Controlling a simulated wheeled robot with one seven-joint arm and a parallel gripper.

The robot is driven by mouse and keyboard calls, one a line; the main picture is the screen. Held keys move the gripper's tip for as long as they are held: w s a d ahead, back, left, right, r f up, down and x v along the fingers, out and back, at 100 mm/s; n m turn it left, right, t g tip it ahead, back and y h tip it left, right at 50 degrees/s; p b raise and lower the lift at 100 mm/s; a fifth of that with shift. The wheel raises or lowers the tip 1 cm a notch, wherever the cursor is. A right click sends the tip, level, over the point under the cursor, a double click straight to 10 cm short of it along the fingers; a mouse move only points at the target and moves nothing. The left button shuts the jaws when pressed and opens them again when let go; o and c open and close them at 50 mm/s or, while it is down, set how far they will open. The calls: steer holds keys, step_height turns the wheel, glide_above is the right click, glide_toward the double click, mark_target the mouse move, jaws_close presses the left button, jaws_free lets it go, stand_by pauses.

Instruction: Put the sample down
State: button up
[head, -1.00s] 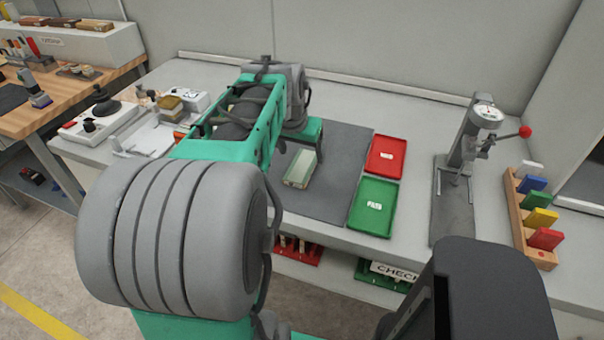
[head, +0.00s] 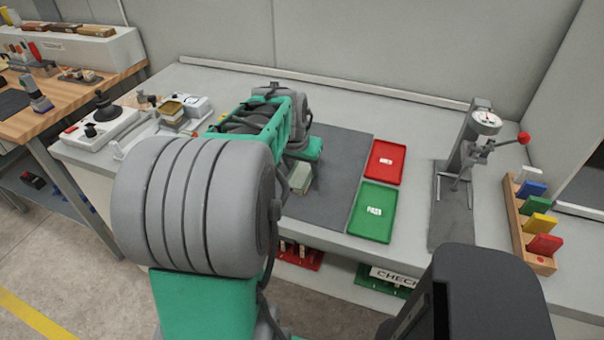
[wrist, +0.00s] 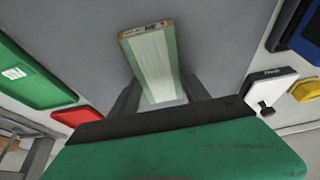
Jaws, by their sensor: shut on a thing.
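The sample is a pale flat panel with green edges (wrist: 150,58). In the head view the sample (head: 300,177) shows partly behind my arm, over the dark grey mat (head: 335,190). My gripper (wrist: 160,92) is shut on the near end of the sample, with one finger on each long side. The sample's far end sticks out beyond the fingers, with small print on its end edge. In the head view the fingers are mostly hidden by my wrist. I cannot tell whether the sample touches the mat or hangs just above it.
A red tray (head: 385,160) and a green PASS tray (head: 373,212) lie right of the mat. A dial gauge stand (head: 465,170) and a rack of coloured blocks (head: 535,220) stand further right. Instruments (head: 110,130) fill the bench's left end. Mat beside the trays is clear.

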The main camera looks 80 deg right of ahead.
steer(key=c, duration=0.8)
steer(key=shift+r, duration=0.15)
